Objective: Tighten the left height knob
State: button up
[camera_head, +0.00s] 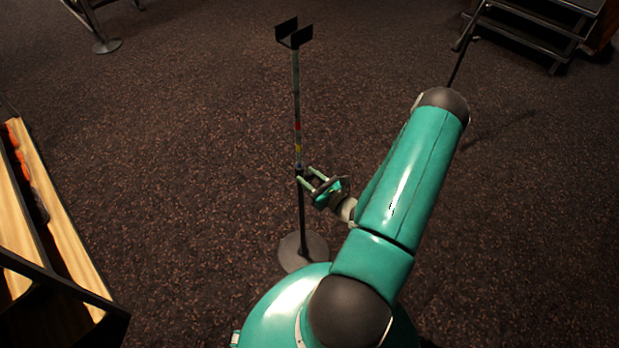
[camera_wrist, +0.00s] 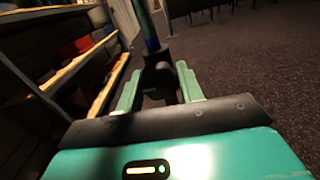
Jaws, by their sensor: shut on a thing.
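A thin stand (camera_head: 302,220) rises upright from a round base (camera_head: 316,247). It has a dark forked cradle (camera_head: 294,35) on top and coloured bands on its upper pole. The dark height knob (camera_head: 299,171) sits where the upper pole meets the lower tube. My gripper (camera_head: 306,174) reaches the stand from the right at knob height, with its pale green fingers around the knob. In the wrist view, the knob (camera_wrist: 158,78) is between the fingers of my gripper (camera_wrist: 158,88), which are shut on it. The gripper body hides the lower tube there.
A wooden shelf unit (camera_head: 60,215) with orange items stands at the left; it also shows in the wrist view (camera_wrist: 100,80). Metal steps (camera_head: 540,30) are at the top right. Another round-based stand (camera_head: 106,46) is at the top left. The carpet around the stand is clear.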

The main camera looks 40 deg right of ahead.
jog(key=shift+m, duration=0.4)
jog(key=o, duration=1)
jog(key=s, duration=1.3)
jog(key=shift+s+d, duration=0.15)
jog(key=shift+s, duration=0.25)
